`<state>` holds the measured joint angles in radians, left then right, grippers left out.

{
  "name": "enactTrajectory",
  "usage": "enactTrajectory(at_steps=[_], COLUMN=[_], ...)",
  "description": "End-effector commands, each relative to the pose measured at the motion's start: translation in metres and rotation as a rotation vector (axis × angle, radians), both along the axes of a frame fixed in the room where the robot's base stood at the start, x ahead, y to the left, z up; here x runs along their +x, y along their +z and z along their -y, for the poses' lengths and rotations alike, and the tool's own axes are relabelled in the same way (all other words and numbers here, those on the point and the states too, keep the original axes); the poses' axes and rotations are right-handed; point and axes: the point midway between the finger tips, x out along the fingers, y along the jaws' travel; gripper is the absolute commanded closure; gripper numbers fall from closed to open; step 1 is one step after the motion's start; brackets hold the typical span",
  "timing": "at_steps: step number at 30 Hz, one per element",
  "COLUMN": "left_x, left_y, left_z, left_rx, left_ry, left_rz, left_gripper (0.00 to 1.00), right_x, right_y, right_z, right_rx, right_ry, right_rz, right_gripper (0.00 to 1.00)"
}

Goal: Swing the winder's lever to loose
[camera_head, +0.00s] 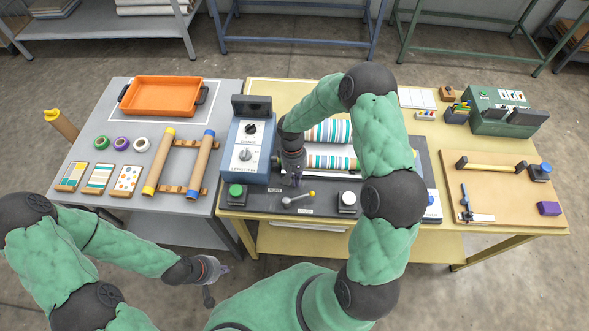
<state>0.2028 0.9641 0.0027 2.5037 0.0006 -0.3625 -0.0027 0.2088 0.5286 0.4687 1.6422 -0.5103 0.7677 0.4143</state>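My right gripper (295,181) points down just above the lever's pivot, in front of the striped roll; contact and finger opening are unclear. My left gripper (211,280) hangs over the floor before the tables, away from the press, its finger opening unclear.
A blue-grey control box (247,151) with dials stands left of the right gripper. Striped rolls (328,162) lie behind it. My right arm hides part of the press. An orange tray (160,95) and tubes (198,160) are on the left table; a wooden board (508,185) lies right.

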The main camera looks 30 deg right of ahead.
Motion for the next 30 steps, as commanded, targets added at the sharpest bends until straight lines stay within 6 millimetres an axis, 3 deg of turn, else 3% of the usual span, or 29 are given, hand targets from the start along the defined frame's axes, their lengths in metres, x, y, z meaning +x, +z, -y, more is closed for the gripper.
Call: enactTrajectory(at_steps=[7,20,30], left_x=[0.001,0.000,0.000], left_y=[0.003,0.003,-0.009], left_z=[0.000,0.000,0.000], left_rx=[0.000,0.000,0.000], left_ry=[0.000,0.000,0.000], left_rz=[0.001,0.001,0.001], left_gripper=[1.00,1.00,1.00], right_x=[-0.023,-0.027,-0.041], right_y=[0.008,0.009,0.008], right_z=[-0.003,-0.004,0.000], right_rx=[-0.001,-0.001,-0.002], right_ry=[0.000,-0.003,-0.220], right_rz=[0.005,0.006,0.005], right_gripper=[1.00,1.00,1.00])
